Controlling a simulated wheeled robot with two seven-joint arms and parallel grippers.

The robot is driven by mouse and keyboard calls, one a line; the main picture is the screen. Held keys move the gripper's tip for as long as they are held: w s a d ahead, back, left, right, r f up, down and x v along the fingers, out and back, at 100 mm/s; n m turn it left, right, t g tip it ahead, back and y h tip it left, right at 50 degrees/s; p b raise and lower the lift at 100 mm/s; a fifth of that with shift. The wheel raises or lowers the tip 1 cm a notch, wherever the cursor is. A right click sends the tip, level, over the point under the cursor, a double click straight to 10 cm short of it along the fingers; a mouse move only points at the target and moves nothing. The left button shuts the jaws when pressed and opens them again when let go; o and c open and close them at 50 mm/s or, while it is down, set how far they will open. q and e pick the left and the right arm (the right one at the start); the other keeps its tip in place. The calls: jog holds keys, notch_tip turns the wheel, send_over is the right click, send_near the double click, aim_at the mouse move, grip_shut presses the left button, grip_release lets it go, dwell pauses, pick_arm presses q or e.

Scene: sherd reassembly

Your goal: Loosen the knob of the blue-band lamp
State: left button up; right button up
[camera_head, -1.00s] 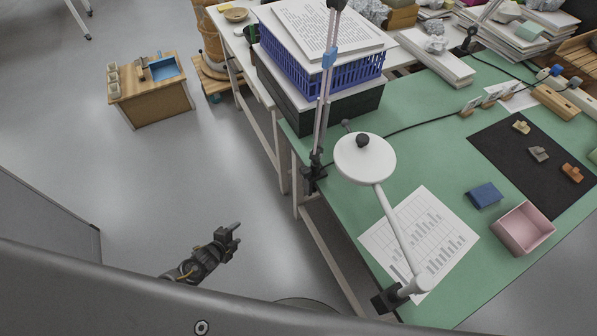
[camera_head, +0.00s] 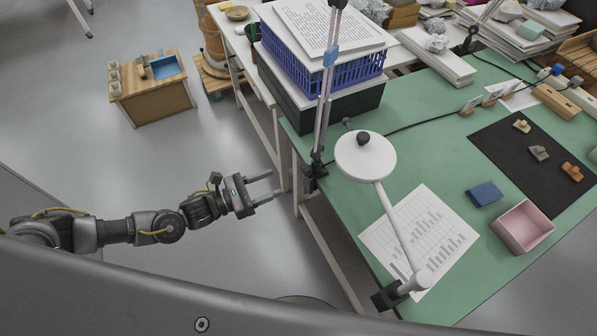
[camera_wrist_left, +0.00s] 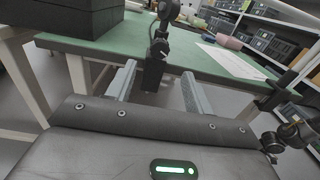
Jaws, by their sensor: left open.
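The blue-band lamp's upright arm rises from the table's left edge, with a blue band (camera_head: 330,57) around it. Its black clamp (camera_head: 315,171) grips that edge. In the left wrist view the clamp (camera_wrist_left: 154,76) shows ahead, between the fingers in the picture. A dark round knob with a pale mark (camera_wrist_left: 160,48) sits just above the clamp. My left gripper (camera_head: 276,185) is open and empty, left of the clamp and apart from it, fingers pointing right. Its two fingers also show in the left wrist view (camera_wrist_left: 156,88). My right gripper is not seen.
A second lamp with a white round head (camera_head: 374,165) is clamped nearer the table's front corner. A blue crate (camera_head: 340,77) on a dark box (camera_head: 345,108) stands behind the blue-band lamp. The green table (camera_head: 432,150) holds a chart sheet and a pink box (camera_head: 523,227).

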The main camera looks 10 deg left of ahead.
aim_at(302, 171)
pick_arm(q)
jog(key=b+x, duration=0.1)
jog(key=x, duration=0.7)
jog(key=shift+w+d, duration=0.1)
jog(key=shift+w, duration=0.1)
jog(key=shift+w+d, duration=0.2)
jog(key=shift+d, duration=0.15)
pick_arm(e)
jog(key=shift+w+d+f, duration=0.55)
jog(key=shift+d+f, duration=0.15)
